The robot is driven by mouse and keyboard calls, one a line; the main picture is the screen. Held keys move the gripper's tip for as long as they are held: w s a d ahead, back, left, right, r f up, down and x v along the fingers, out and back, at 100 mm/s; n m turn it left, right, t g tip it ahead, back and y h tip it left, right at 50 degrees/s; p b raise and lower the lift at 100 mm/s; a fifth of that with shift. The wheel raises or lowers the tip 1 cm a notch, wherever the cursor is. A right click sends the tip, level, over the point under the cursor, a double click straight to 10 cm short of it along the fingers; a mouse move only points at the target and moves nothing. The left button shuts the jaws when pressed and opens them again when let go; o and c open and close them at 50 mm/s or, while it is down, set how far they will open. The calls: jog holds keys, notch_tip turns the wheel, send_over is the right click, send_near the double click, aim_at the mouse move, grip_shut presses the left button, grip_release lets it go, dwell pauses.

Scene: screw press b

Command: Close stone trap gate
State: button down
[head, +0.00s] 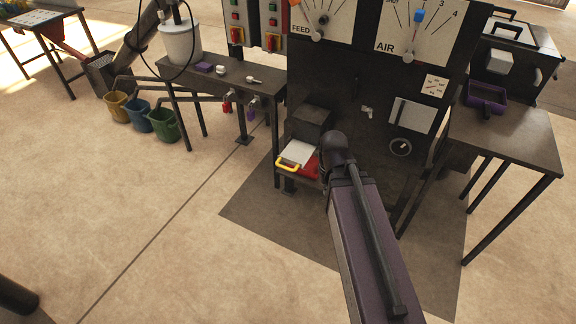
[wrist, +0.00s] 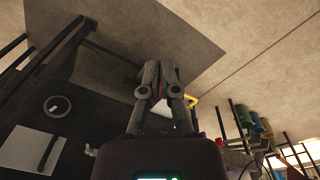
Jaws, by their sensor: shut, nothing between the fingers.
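A white plate (head: 299,151) with a yellow handle (head: 287,164) sticks out at the low front of the dark press; it looks like the stone trap gate, tilted outward. A red part (head: 311,167) lies beside and under it. In the wrist view the plate (wrist: 184,116) and yellow handle (wrist: 191,100) show just beyond my fingers, partly covered by them. My gripper (wrist: 160,66) is shut and empty, close to the handle. I cannot tell if it touches the plate. In the head view my own arm hides the fingers.
A side table (head: 510,140) stands at right. A bench (head: 225,82) and several buckets (head: 163,125) are at left. The floor in front is clear.

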jog(key=w+f+n+t+h+b, duration=0.2)
jog(key=w+f+n+h+b, duration=0.1)
jog(key=w+f+n+b, duration=0.4)
jog(key=n+t+h+b, duration=0.5)
jog(key=n+t+b, duration=0.5)
jog(key=n+b, duration=1.4)
send_near(290, 161)
jog(key=s+r+m+b, duration=0.1)
jog(key=s+m+b, duration=0.1)
jog(key=shift+s+a+r, duration=0.1)
jog(key=shift+s+a, duration=0.15)
jog(key=shift+a, duration=0.1)
jog(key=shift+d, duration=0.1)
jog(key=b+x, duration=0.1)
jog(key=x, duration=0.4)
jog(key=b+x, duration=0.1)
jog(key=x, duration=0.3)
jog(key=shift+w+f, duration=0.3)
jog(key=shift+w, duration=0.1)
jog(key=shift+w+y, duration=0.15)
jog(key=shift+y, duration=0.15)
